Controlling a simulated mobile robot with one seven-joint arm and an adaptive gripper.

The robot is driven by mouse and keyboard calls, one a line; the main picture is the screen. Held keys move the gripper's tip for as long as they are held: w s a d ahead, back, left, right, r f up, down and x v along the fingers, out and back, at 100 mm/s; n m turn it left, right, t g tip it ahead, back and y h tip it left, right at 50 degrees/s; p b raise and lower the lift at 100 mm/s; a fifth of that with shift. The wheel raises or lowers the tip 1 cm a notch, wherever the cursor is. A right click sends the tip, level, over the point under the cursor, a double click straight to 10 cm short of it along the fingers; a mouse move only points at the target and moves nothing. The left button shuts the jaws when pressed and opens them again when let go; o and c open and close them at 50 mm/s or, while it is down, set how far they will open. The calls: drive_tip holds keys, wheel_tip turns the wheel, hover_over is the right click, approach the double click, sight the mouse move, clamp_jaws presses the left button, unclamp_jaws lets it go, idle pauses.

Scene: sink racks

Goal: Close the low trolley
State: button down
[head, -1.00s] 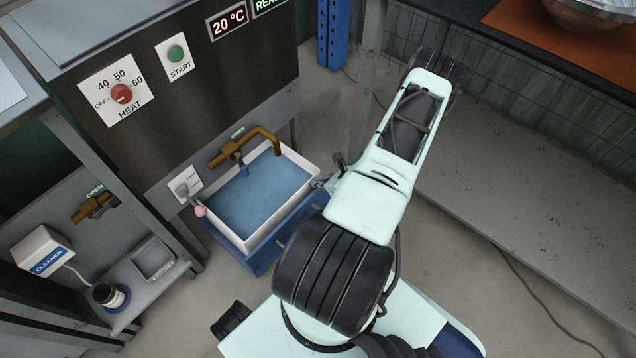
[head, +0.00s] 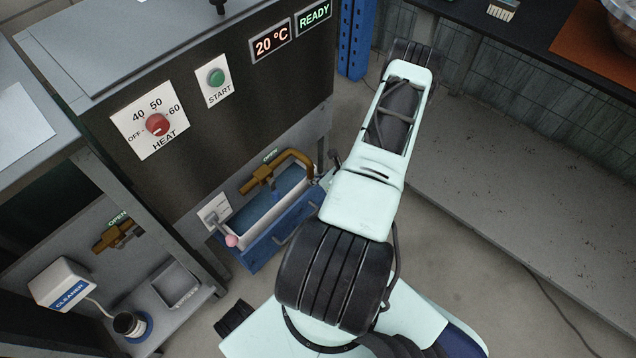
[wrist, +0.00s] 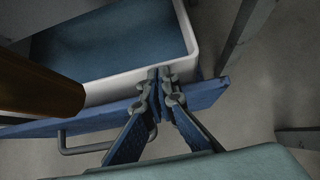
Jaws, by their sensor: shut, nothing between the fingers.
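The low trolley (head: 262,256) is a blue base carrying a white tub (head: 256,238) of blue water. It sits mostly under the dark machine front, with a strip of tub and its blue front edge showing. In the wrist view, the blue front (wrist: 95,124) has a grey bar handle (wrist: 85,148), and the tub's white rim (wrist: 112,93) is behind it. My gripper (wrist: 157,80) is shut and empty at the trolley's front edge, near the tub's right corner. It seems to touch there, but contact is unclear. In the head view my arm hides the fingers.
A brown tap (head: 275,172) reaches over the tub, and a pink-tipped lever (head: 231,240) is at its left. A lower shelf with a cleaner dispenser (head: 62,284) stands left. A long grey bench (head: 510,215) is right. Floor is free in front.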

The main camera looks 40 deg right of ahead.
drive_tip(key=shift+w, duration=0.8)
drive_tip(key=shift+s, duration=0.1)
